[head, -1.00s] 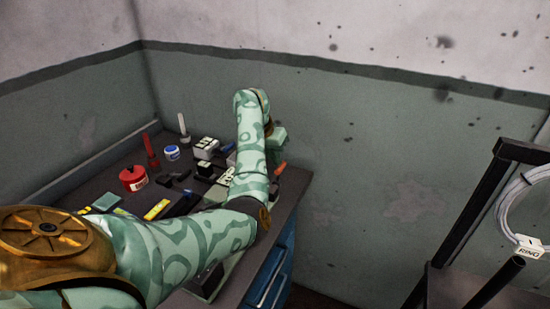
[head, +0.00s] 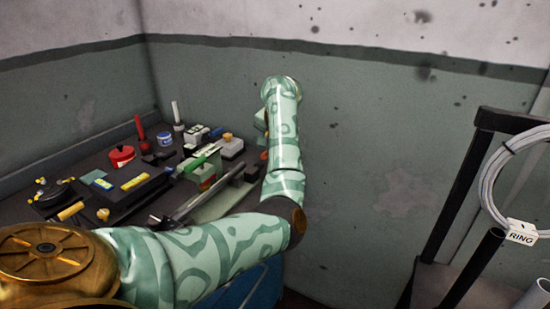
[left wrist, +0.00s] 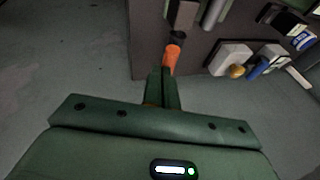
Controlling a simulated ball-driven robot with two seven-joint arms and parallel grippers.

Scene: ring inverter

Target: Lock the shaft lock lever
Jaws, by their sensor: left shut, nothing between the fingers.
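An orange handle with a dark collar (left wrist: 172,55) sticks out past the bench edge in the left wrist view. It may be the shaft lock lever, but I cannot tell for sure. My left gripper (left wrist: 162,76) is shut and empty, its tips right by the handle's near end. I cannot tell whether they touch it. In the head view my left arm hides the handle and most of that gripper. A grey shaft-like bar (head: 212,188) and a green-handled part (head: 203,157) lie on the bench left of my arm. My right gripper is not in view.
The dark bench (head: 95,160) holds a red round tin (head: 121,156), a blue-and-white jar (head: 164,139) and several small parts. A wall stands behind it. At right is a black frame (head: 470,180) with a cable coil (head: 487,190) and a RING tag (head: 521,232).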

